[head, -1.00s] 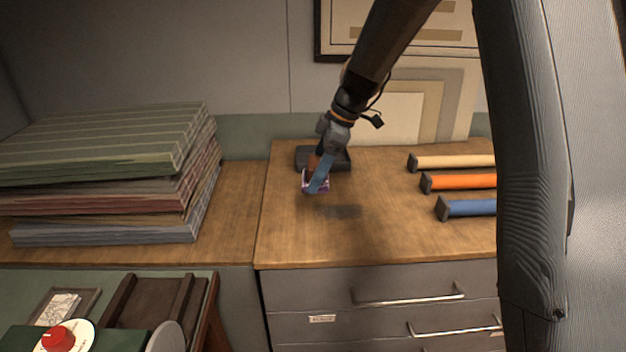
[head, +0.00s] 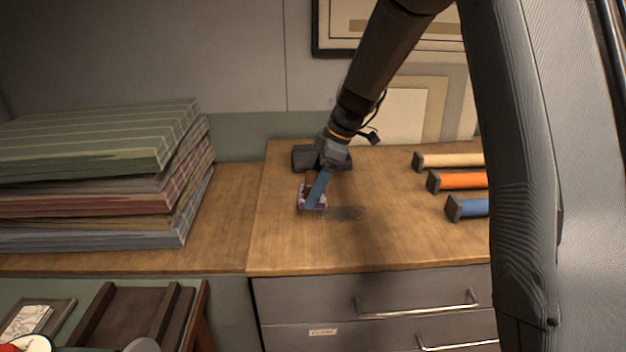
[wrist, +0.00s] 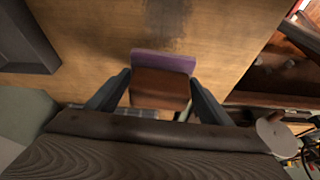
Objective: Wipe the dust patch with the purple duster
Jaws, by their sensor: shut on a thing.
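The purple duster (head: 304,203) with a brown handle (head: 311,180) is held in my gripper (head: 314,196), low at the wooden counter top. In the wrist view its purple edge (wrist: 163,60) and brown block (wrist: 160,88) sit between the two fingers of my gripper (wrist: 160,82). I cannot tell for sure whether the duster touches the wood. The dark dust patch (head: 347,213) lies just right of the duster in the head view. In the wrist view the dust patch (wrist: 168,18) is a dark smudge beyond the purple edge.
A dark grey holder (head: 304,158) stands behind my gripper. Three rolls, cream (head: 455,160), orange (head: 460,181) and blue (head: 474,207), lie at the right. A stack of folded cloth (head: 100,180) stands at the left. Bare wood (head: 350,245) lies in front of the patch.

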